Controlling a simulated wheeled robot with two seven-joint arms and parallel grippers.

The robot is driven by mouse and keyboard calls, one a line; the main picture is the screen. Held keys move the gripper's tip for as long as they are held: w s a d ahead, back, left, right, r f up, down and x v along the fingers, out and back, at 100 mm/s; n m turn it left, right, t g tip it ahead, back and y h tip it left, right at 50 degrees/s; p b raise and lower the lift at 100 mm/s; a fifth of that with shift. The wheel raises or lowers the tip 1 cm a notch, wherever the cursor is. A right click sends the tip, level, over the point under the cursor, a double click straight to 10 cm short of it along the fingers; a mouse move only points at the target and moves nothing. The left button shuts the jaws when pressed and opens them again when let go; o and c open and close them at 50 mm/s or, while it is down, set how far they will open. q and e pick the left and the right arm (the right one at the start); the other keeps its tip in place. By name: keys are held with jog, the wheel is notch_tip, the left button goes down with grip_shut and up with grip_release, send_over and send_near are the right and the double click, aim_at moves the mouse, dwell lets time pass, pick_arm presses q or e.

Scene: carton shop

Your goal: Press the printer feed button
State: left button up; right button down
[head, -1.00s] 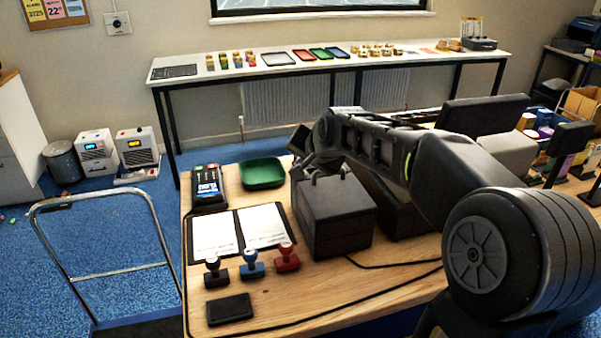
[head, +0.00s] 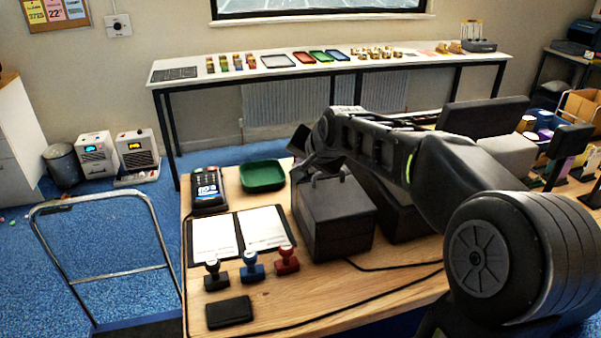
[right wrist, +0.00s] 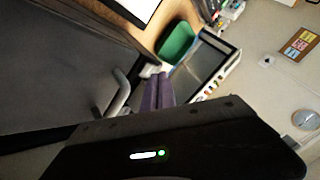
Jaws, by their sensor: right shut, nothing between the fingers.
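A dark box with a handle on its lid (head: 333,218) stands on the wooden desk; its handle also shows in the right wrist view (right wrist: 119,95). A second dark box (head: 408,217) stands just right of it, partly hidden by my right arm. I cannot tell which, if either, is the printer, and no feed button is discernible. My right gripper (right wrist: 160,90) is shut and empty, its fingers showing beside the handle in the right wrist view; whether they touch anything is unclear. In the head view its fingertips are hard to make out near the box's back edge. My left gripper is not in view.
A card terminal (head: 207,190), green tray (head: 262,176) and open folder (head: 240,236) are left of the box. Three stamps (head: 252,268) and a black pad (head: 229,312) lie in front. A cable crosses the desk. A screen (head: 483,117) stands behind my arm.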

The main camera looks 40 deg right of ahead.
jog(key=shift+r, duration=0.35)
jog(key=shift+r+p, duration=1.7)
jog(key=shift+r, duration=0.8)
